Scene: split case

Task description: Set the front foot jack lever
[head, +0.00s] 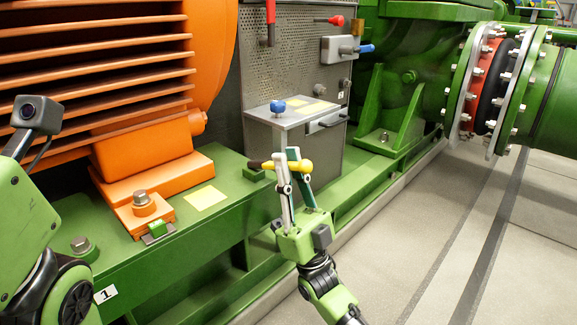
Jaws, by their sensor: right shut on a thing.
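My right gripper (292,163) is shut on a yellow handle (298,166) with a dark end, held above the green base beside the grey cabinet. The handle's dark end points left, near a small green block (254,173); I cannot tell whether they touch. The orange motor's front foot (125,190) stands on the green base with a bolt (143,203) through it. A small green jack-like piece (157,232) sits at the foot's near edge. No separate jack lever can be made out there. My left arm shows at the left edge, its gripper out of view.
A yellow pad (205,198) lies on the green base (190,250). The grey cabinet (318,150) carries a blue knob (278,106) and a drawer handle. Tools hang on the perforated panel (298,50) behind. A flanged green pipe (540,95) stands right; the floor in front is clear.

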